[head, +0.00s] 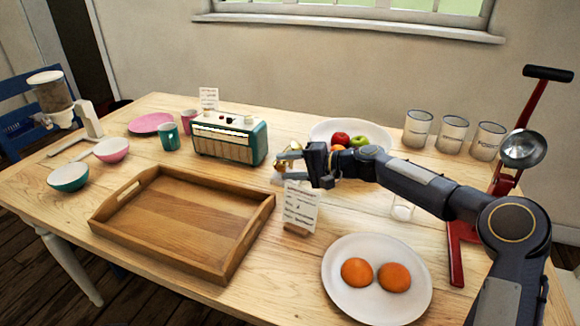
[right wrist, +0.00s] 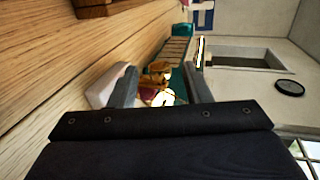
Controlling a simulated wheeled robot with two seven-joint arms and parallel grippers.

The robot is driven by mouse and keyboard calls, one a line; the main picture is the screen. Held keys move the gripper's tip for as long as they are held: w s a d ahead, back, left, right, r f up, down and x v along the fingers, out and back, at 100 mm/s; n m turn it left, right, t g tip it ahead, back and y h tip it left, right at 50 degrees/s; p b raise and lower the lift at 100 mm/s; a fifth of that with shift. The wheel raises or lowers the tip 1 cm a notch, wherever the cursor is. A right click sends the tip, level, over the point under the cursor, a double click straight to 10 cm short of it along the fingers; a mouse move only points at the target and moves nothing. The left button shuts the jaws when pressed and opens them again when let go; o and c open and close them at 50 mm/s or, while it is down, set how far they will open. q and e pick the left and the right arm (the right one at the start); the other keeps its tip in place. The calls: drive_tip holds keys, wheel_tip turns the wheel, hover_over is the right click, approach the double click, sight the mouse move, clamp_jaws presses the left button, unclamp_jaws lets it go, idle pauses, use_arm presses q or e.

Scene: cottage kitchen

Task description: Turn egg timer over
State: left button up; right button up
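My right gripper (head: 285,165) reaches in from the right over the middle of the table, behind a small standing card. In the right wrist view its two fingers (right wrist: 163,90) are spread apart. Between and beyond them is a small gold and dark red thing (right wrist: 155,75), which I take for the egg timer; a bright glint hides its shape. A pale block-like thing (right wrist: 108,85) lies beside the left finger. In the head view the gripper mostly hides the timer, and I cannot tell whether the fingers touch it. My left gripper is not in view.
A green radio (head: 230,138) stands just left of the gripper. The written card (head: 300,206) is in front of it. A fruit plate (head: 375,133) is behind. A wooden tray (head: 262,222), a plate of two orange fruits (head: 343,294) and a clear glass (head: 402,211) are nearby.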

drive_tip(key=v, duration=0.7)
drive_tip(key=shift+d, duration=0.35)
drive_tip(key=shift+s+r, duration=0.1)
drive_tip(key=shift+s, duration=0.05)
